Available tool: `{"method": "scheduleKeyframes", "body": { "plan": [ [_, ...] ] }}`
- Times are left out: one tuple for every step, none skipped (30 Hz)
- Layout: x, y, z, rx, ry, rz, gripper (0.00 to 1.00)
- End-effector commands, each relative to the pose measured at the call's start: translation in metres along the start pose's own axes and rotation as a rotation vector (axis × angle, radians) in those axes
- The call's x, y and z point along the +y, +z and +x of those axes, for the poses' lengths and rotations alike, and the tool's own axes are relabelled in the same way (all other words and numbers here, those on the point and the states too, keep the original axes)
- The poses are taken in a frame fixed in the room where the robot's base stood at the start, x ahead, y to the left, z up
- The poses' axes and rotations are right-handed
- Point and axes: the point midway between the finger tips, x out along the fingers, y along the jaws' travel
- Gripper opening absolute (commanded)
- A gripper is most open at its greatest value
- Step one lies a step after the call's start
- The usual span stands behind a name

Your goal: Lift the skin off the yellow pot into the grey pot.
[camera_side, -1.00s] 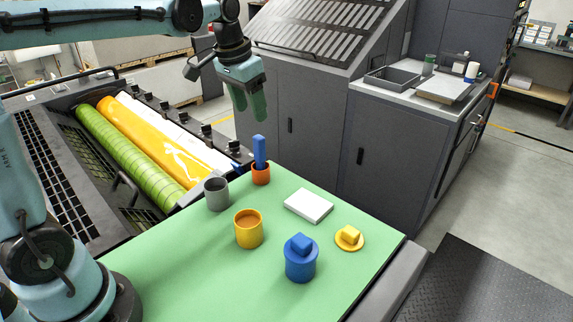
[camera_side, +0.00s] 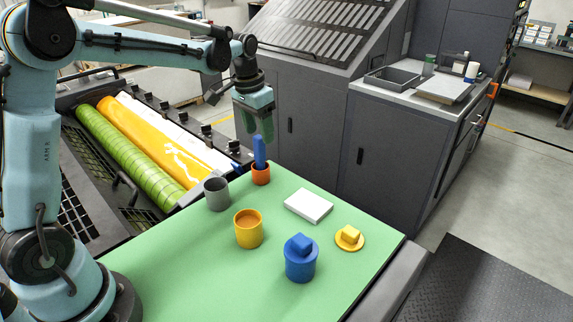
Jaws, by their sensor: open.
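The yellow pot (camera_side: 248,233) stands uncovered on the green mat, with a brownish-orange surface inside. A yellow lid (camera_side: 349,238) with a block knob lies to its right. The grey pot (camera_side: 216,195) stands behind and left of the yellow pot; its inside looks dark. A blue tool (camera_side: 259,152) stands upright in a small orange-red pot (camera_side: 261,176), its lower end hidden. My gripper (camera_side: 258,136) points down at the tool's top, fingers open. The fingertips overlap the tool's upper end in the picture; I cannot tell whether they touch it.
A blue pot (camera_side: 301,265) with its lid on stands right of the yellow pot. A white slab (camera_side: 308,205) lies behind it. The green mat (camera_side: 190,275) is clear at front left. Printing rollers (camera_side: 130,150) run along the left, and a dark grey cabinet (camera_side: 380,160) stands behind.

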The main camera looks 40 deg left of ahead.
Motion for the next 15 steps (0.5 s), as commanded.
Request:
{"method": "scheduleKeyframes", "body": {
  "plan": [
    [0.0,0.001,0.005,0.0,0.0,0.0,0.6],
    [0.0,0.002,0.009,0.0,0.0,0.0,0.6],
    [0.0,0.003,0.014,0.0,0.0,0.0,0.6],
    [0.0,0.003,0.019,0.0,0.0,0.0,0.6],
    [0.0,0.004,0.023,0.0,0.0,0.0,0.6],
    [0.0,0.005,0.028,0.0,0.0,0.0,0.6],
    [0.0,0.005,0.032,0.0,0.0,0.0,0.6],
    [0.0,0.005,0.036,0.0,-0.001,0.0,0.6],
    [0.0,0.005,0.04,0.001,-0.001,0.0,0.6],
    [0.0,0.005,0.043,0.001,-0.001,0.0,0.6],
    [0.0,0.005,0.045,0.001,-0.002,0.0,0.6],
    [0.0,0.005,0.047,0.001,-0.002,-0.001,0.6],
    [0.0,0.005,0.048,0.001,-0.002,-0.001,0.6],
    [0.0,0.005,0.048,0.001,-0.002,-0.001,0.6],
    [0.0,0.005,0.048,0.001,-0.002,-0.001,0.6]
  ]
}}
